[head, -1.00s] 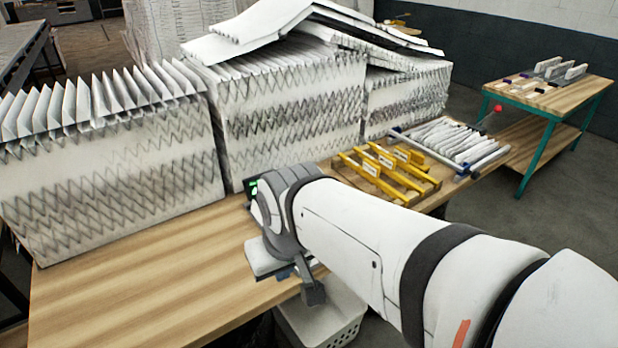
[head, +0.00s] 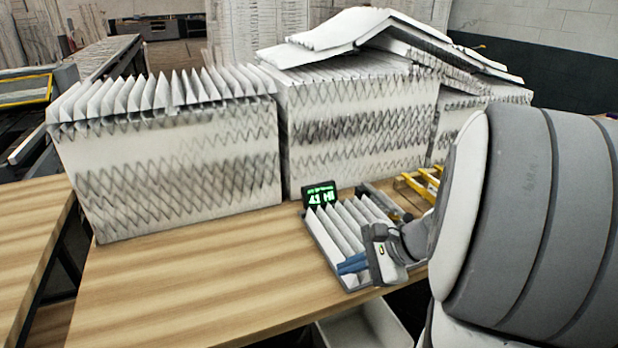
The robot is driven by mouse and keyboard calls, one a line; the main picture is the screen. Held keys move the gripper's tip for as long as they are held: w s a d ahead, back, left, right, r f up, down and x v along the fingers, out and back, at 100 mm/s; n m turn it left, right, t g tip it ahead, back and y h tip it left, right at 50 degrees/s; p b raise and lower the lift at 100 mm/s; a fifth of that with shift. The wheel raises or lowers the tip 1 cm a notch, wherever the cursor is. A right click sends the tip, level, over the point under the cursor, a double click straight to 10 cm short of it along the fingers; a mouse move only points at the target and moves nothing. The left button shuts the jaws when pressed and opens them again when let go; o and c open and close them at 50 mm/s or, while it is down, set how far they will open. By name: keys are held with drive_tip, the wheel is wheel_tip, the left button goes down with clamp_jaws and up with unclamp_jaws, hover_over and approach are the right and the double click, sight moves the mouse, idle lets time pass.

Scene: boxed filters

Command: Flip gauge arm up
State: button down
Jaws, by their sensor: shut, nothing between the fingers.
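A small black display (head: 320,195) with green digits stands at the back left corner of a tray (head: 318,240) that holds a white pleated filter (head: 345,225). My gripper (head: 370,262) is over the front right part of this filter, shut, with nothing seen between its fingers. A blue part (head: 350,266) shows just left of my gripper, low over the filter; I cannot tell what it belongs to. I cannot make out the gauge arm or its position. My arm covers the right side of the tray.
Large stacks of pleated filters (head: 175,165) line the back of the wooden table (head: 180,290). Yellow frames (head: 425,185) lie to the right, partly hidden by my arm. A pale bin (head: 365,328) is below the front edge. The table's left front is clear.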

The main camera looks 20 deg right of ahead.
drive_tip(key=d+f+m+t+h+b, duration=0.25)
drive_tip(key=d+m+t, duration=0.4)
drive_tip(key=d, duration=0.65)
drive_tip(key=d+f+m+t+h+b, duration=0.1)
drive_tip(key=d+f+m+t+h, duration=0.25)
drive_tip(key=d+m, duration=0.75)
drive_tip(key=shift+n, duration=0.45)
drive_tip(key=x, duration=0.6)
drive_tip(key=d+r+x, duration=0.1)
drive_tip(key=x, duration=0.3)
drive_tip(key=shift+w+d+r+p, duration=0.1)
drive_tip(key=shift+w+p, duration=0.2)
